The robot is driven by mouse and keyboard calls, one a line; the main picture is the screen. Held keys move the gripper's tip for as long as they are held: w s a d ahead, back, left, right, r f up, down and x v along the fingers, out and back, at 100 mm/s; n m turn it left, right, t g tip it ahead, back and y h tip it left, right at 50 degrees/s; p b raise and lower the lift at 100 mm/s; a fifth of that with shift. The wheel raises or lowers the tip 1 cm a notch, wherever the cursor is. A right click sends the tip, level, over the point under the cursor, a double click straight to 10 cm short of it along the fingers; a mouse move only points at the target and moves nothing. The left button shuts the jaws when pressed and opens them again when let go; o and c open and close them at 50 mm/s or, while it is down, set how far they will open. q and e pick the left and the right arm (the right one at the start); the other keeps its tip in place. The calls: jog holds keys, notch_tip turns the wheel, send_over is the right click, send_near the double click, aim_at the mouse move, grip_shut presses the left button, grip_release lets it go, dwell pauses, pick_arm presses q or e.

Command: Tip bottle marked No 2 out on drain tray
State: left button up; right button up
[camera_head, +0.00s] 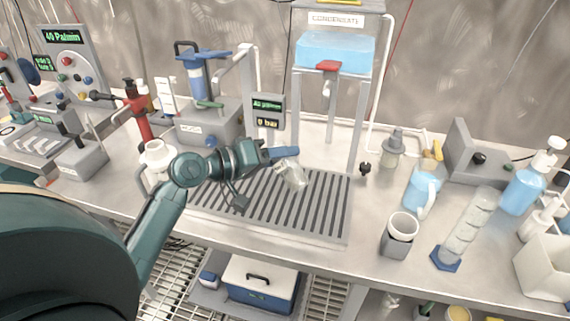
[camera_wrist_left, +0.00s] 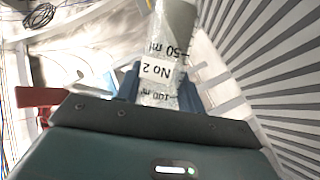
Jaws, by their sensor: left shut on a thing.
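My left gripper (camera_head: 280,154) is shut on a small clear bottle (camera_head: 293,175) and holds it over the drain tray (camera_head: 322,235), a grey slatted grate on the bench. In the left wrist view the bottle (camera_wrist_left: 165,52) carries a "No 2" label and 50 ml and 100 ml marks, between the blue fingers of the gripper (camera_wrist_left: 160,90). The bottle is tilted in the head view, its free end towards the lower right. I cannot tell whether liquid is in it or leaving it. My right gripper is not in view.
A condensate tank (camera_head: 335,50) on a grey stand rises behind the tray. To the right are a blue jug (camera_head: 421,190), a white cup in a grey holder (camera_head: 401,229) and a tall measuring cylinder (camera_head: 467,228). A pump unit (camera_head: 208,120) stands behind my left forearm.

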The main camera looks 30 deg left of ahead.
pick_arm(q)
jog(key=shift+f+n+h, duration=0.4)
jog(key=shift+n, duration=0.3)
jog(key=shift+a+f+n+h+b, duration=0.15)
jog(key=shift+f+n+h+b, duration=0.15)
jog(key=shift+f+n+b, duration=0.3)
jog(key=shift+n, duration=0.4)
jog(key=shift+f, duration=0.1)
jog(key=shift+w+a+f+n+t+h+b, duration=0.15)
jog(key=shift+f+n+t+h+b, duration=0.1)
jog(key=shift+f+n+b, duration=0.25)
jog(key=shift+s+a+f+n+t+h+b, duration=0.15)
jog(key=shift+n+h+b, duration=0.15)
jog(key=shift+n, duration=0.3)
